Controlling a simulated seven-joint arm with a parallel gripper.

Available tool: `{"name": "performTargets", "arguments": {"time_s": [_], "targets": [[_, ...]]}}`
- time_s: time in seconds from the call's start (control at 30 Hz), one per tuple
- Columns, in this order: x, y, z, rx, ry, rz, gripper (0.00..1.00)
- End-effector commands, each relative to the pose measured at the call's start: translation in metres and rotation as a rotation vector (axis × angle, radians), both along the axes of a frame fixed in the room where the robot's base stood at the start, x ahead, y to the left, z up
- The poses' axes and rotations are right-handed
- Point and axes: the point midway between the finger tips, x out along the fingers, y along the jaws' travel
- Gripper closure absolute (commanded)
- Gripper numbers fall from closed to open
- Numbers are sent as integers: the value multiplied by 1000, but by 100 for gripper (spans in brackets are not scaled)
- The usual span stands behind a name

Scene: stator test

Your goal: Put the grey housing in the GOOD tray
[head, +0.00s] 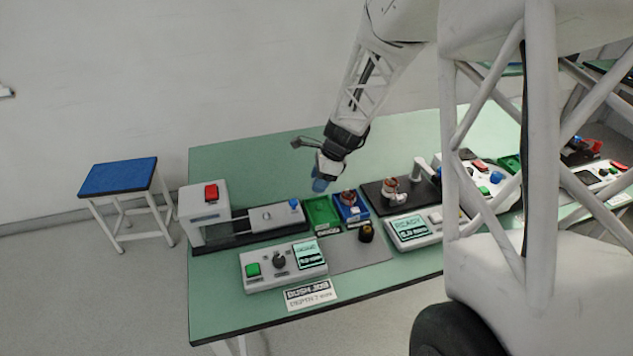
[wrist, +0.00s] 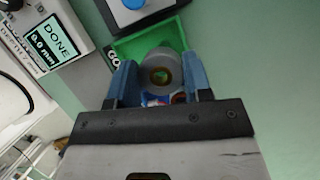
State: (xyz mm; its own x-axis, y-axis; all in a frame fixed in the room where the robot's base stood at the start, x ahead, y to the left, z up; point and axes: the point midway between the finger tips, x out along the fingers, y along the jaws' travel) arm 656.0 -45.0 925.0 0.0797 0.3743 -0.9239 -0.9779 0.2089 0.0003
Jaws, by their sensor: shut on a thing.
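The grey housing (wrist: 159,60), a ring with an open bore, sits between the blue fingers of my gripper (wrist: 160,76) in the wrist view. My gripper is shut on it. In the head view my gripper (head: 320,184) hangs above the table, over or just behind the green tray; I cannot make out the housing there. The green tray (head: 318,205) is empty in the head view. It also shows in the wrist view (wrist: 127,47), partly hidden by the housing and fingers, with a label starting "GO". The housing appears above the tray, not resting in it.
A blue tray (head: 362,216) holding a copper-and-red part stands right of the green tray. A press station (head: 208,212) is at left, its control box (head: 262,282) in front. A black part (head: 366,233) stands on a grey mat. A tester (head: 412,233) reads READY.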

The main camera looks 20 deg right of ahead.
Motion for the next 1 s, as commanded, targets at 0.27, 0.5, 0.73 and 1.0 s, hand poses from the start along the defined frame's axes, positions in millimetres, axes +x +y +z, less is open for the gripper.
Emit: {"name": "performTargets", "arguments": {"time_s": [0.27, 0.5, 0.73, 1.0], "targets": [[0, 0, -1, 0, 0, 0, 83], [0, 0, -8, 0, 0, 0, 83], [0, 0, -21, 0, 1, -1, 83], [0, 0, -38, 0, 0, -1, 83]]}}
